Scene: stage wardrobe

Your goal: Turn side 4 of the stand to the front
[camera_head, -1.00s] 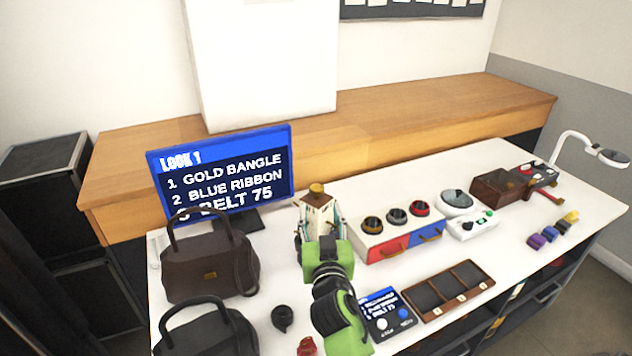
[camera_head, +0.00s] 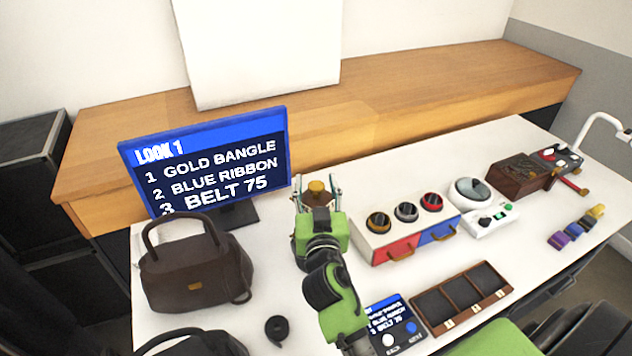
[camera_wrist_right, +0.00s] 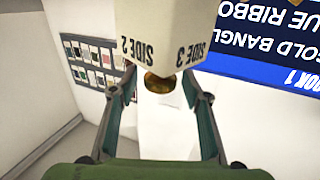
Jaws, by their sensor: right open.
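The stand is a pale upright block with a gold knob on top. In the right wrist view the stand (camera_wrist_right: 165,32) shows two faces, lettered SIDE 2 on the left and SIDE 3 on the right, upside down. Its gold knob (camera_wrist_right: 158,84) lies between the open fingers of my right gripper (camera_wrist_right: 160,76), with gaps visible at both sides. In the head view the knob (camera_head: 317,187) shows between the fingertips of my right gripper (camera_head: 317,190), and the gripper hides most of the stand. Side 4 is not visible. My left gripper is not in view.
A screen (camera_head: 210,165) stands behind left, a dark handbag (camera_head: 193,270) at left. A box with three dials (camera_head: 407,232) is close at right. A compartment tray (camera_head: 461,299) and button panel (camera_head: 393,325) lie in front. A black coil (camera_head: 277,329) lies near the front.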

